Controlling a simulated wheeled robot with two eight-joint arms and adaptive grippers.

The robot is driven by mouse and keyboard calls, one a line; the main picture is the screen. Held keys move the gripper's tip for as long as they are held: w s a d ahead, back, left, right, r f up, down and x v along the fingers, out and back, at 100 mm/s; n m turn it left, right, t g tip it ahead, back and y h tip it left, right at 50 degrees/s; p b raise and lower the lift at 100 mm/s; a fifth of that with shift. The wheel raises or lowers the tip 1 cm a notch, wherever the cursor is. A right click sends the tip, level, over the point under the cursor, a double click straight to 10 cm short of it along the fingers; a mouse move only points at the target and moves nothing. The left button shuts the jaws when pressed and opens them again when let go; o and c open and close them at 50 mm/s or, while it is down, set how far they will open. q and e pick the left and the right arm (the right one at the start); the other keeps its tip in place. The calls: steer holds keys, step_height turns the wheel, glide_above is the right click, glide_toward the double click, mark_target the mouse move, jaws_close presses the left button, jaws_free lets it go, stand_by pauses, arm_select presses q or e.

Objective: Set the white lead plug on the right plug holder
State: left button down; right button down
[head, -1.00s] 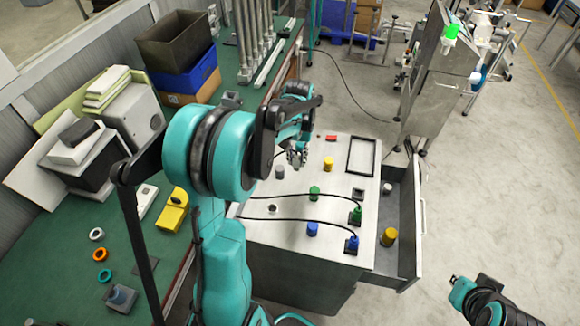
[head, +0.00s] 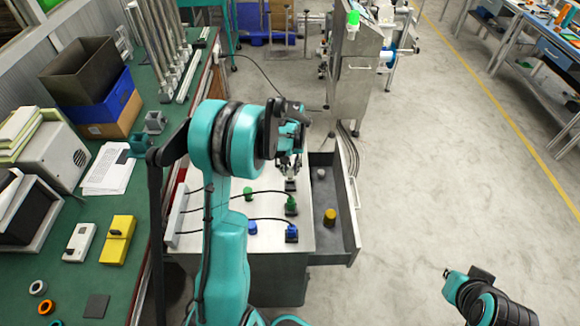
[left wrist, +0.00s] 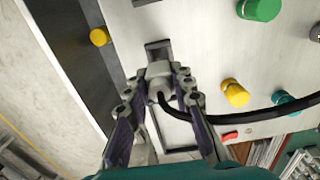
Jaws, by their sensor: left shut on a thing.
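My left gripper (head: 289,168) is shut on the white lead plug (left wrist: 159,72), whose black cable trails to the right in the left wrist view. The plug is over or just beside a dark square holder (left wrist: 157,46) at the right side of the panel. That holder also shows in the head view (head: 290,185), just below the fingers. I cannot tell whether the plug touches it. My right gripper (head: 450,274) is away over the floor at lower right, and its fingers are too small to read.
A green plug (head: 291,205) and a blue plug (head: 291,233) stand in holders along the panel's right side. An open drawer (head: 347,240) beside it holds a yellow knob (head: 329,216). Another yellow knob (left wrist: 235,93) stands on the panel.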

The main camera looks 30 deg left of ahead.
mark_target(290, 177)
arm_select(q)
steer(key=shift+f+b, duration=1)
steer(key=shift+f, duration=1.05)
steer(key=shift+b, duration=0.35)
steer(key=shift+f+b, duration=0.5)
steer(key=shift+f, duration=0.05)
steer(key=c, duration=1.7)
jaws_free()
steer(key=shift+o, duration=0.6)
steer(key=shift+r, duration=0.1)
